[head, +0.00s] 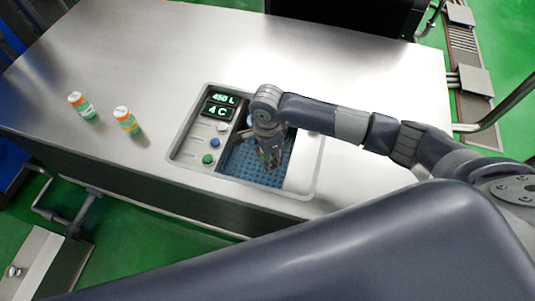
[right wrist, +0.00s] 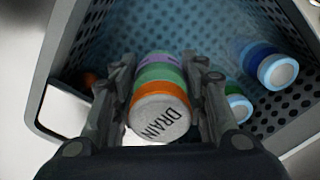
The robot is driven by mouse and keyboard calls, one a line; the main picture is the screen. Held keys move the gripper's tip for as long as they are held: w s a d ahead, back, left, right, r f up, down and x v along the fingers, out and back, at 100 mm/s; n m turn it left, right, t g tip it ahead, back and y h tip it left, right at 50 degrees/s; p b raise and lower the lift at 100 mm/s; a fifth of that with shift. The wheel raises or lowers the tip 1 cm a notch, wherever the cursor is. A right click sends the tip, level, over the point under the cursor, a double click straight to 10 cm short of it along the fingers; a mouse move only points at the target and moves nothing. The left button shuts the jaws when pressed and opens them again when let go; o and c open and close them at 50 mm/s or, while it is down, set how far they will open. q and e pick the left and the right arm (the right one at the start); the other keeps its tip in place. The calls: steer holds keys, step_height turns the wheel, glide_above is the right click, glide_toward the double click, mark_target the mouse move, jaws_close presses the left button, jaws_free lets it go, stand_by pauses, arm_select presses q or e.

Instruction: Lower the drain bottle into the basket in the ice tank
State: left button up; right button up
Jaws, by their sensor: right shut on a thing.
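The drain bottle (right wrist: 160,95) is in my right gripper (right wrist: 163,85), which is shut on it. Its grey lid reads DRAIN and faces the wrist camera, above orange, green and purple bands. In the right wrist view the bottle points down into the blue perforated basket (right wrist: 215,25); I cannot tell whether its base touches anything. In the head view my right gripper (head: 270,157) reaches down into the opening of the ice tank (head: 308,175), over the basket (head: 240,165). The bottle is not clear there. My left gripper is not in view.
In the right wrist view a blue bottle (right wrist: 277,70) and a green bottle with a pale lid (right wrist: 238,107) are in the basket, right of the drain bottle. A control panel (head: 209,135) borders the tank.

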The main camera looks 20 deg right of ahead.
steer(key=shift+f+b, duration=1.5)
steer(key=shift+f, duration=0.3)
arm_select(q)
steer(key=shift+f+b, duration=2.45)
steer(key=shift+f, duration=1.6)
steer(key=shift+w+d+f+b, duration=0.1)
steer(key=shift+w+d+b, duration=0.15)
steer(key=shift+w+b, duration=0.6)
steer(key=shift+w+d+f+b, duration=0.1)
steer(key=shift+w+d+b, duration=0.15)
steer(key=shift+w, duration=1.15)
arm_select(e)
steer(key=shift+f, duration=4.05)
steer(key=shift+f, duration=0.15)
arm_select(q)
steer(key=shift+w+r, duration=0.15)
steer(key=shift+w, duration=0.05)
arm_select(e)
steer(key=shift+f, duration=0.1)
arm_select(q)
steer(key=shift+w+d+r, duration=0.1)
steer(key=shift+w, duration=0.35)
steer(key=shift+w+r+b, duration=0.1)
steer(key=shift+b, duration=0.2)
arm_select(e)
steer(key=shift+f, duration=0.15)
